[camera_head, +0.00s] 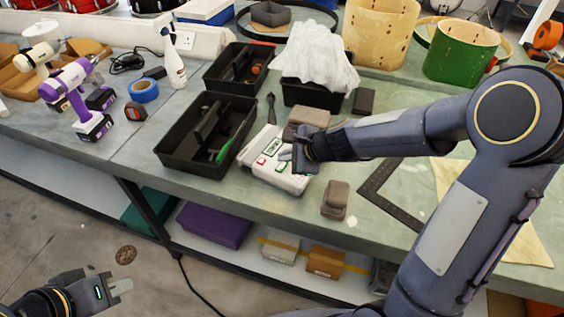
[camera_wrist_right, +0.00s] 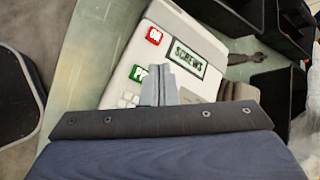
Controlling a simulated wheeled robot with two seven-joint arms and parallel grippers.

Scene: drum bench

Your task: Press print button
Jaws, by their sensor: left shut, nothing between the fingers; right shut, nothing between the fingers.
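A white label printer (camera_head: 262,174) lies on the bench. In the right wrist view the printer (camera_wrist_right: 128,50) has a display reading SCREWS (camera_wrist_right: 187,58), a red button (camera_wrist_right: 154,36), a green button (camera_wrist_right: 137,73) and small white keys. My right gripper (camera_head: 287,153) is over the printer, and its shut fingers (camera_wrist_right: 160,84) appear right beside the green button, partly covering it. I cannot tell whether they touch the printer. Which button is print is not readable. My left gripper (camera_head: 118,287) is shut and empty, low at the left, away from the bench.
A black tray (camera_head: 170,150) with a green-handled tool stands left of the printer. A grey-brown block (camera_head: 335,200) and a dark metal square (camera_head: 375,192) lie to its right. Behind are a white cloth (camera_head: 315,55) over a black bin and drum shells (camera_head: 380,30).

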